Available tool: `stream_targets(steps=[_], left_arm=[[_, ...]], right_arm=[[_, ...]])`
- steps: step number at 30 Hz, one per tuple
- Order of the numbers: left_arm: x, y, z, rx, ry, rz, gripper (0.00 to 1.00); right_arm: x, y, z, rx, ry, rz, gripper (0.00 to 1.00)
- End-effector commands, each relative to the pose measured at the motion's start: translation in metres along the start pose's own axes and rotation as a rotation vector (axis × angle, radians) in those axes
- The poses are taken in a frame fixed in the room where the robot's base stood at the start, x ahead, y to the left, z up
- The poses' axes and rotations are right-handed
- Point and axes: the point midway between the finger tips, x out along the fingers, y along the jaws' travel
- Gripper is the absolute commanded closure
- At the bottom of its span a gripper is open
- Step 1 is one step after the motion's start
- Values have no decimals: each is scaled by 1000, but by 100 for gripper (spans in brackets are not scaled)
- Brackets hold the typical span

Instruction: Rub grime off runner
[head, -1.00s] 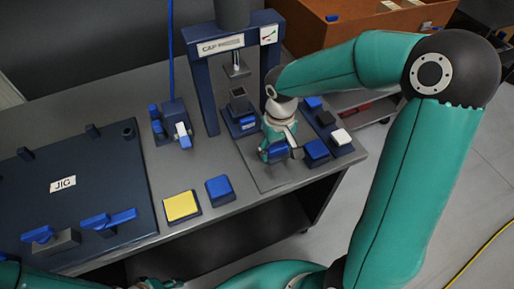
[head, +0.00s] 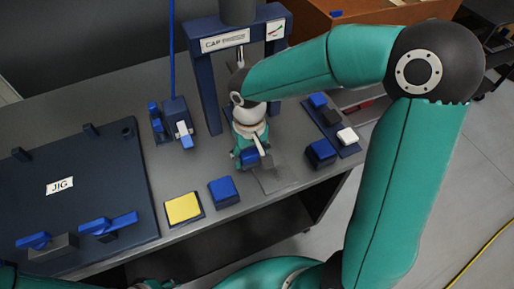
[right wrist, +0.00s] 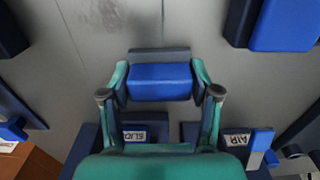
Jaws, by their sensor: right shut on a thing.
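My right gripper (head: 250,158) is shut on a blue block with a dark grey pad (right wrist: 160,80). It holds the block low over the bare metal strip (head: 278,180) in front of the press, which looks like the runner. Whether the pad touches the strip I cannot tell. In the right wrist view, a faint dark smudge of grime (right wrist: 103,14) shows on the grey metal, beyond the block. The gripper hides part of the strip in the head view. Only a sliver of what seems my left gripper (head: 155,285) shows at the bottom edge; its fingers are unclear.
The cap press (head: 205,90) stands behind my right gripper. A blue block (head: 222,192) and a yellow pad (head: 183,208) lie to the left of the strip. The jig plate (head: 90,190) fills the left.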

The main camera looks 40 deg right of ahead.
Motion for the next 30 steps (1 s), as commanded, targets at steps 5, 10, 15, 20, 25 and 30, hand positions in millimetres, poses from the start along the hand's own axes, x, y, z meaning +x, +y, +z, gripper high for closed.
stream_targets(steps=[5, 10, 15, 20, 25, 30], left_arm=[[-18, 6, 0, 1, 1, 0, 60], [-29, 11, 0, 1, 1, 0, 60], [-40, 15, 0, 1, 1, 0, 60], [-50, 18, 0, 1, 1, 0, 60], [-53, 19, 0, 1, 1, 0, 60], [-52, 19, 0, 1, 1, 0, 60]], right_arm=[[-34, 2, 0, 2, -1, -1, 76], [-49, 1, 0, 3, 0, -1, 76], [-64, 2, 0, 3, 1, -2, 76], [-78, 2, 0, 3, 1, -2, 76], [-82, 2, 0, 3, 0, -2, 76], [-82, 1, 0, 1, 0, -2, 76]])
